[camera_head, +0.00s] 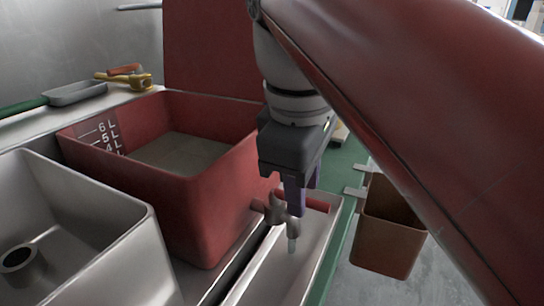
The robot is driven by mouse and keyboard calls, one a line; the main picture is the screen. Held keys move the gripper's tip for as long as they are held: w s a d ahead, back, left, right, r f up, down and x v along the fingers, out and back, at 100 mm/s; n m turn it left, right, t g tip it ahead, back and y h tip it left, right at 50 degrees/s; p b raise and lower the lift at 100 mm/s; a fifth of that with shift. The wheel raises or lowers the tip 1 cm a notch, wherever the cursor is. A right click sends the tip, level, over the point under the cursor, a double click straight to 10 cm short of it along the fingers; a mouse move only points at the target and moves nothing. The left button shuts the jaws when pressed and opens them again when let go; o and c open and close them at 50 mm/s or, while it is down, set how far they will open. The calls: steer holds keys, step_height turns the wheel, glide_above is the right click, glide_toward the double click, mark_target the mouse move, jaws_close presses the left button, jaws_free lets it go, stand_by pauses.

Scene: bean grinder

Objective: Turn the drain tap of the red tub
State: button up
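The red tub (205,205) stands left of centre, marked inside with litre lines and holding a greyish content (180,152). Its drain tap (276,208) sticks out from the tub's right side, a grey metal body with a red handle (316,202) and a pale spout pointing down. My gripper (294,197) comes down from above with its purple fingers right at the tap, beside or around the handle. The finger gap is hard to see from this angle, so I cannot tell whether it grips the handle.
A light trough (285,262) lies under the tap. A steel basin (95,225) stands front left. A brown bin (388,235) hangs at the right off the green bench edge (337,245). A scoop (76,93) and a yellow tool (138,82) lie at the back left.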

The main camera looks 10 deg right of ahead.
step_height(320, 180, up, 7)
steer(key=s, duration=0.1)
steer(key=shift+a, duration=0.4)
steer(key=shift+s, duration=0.15)
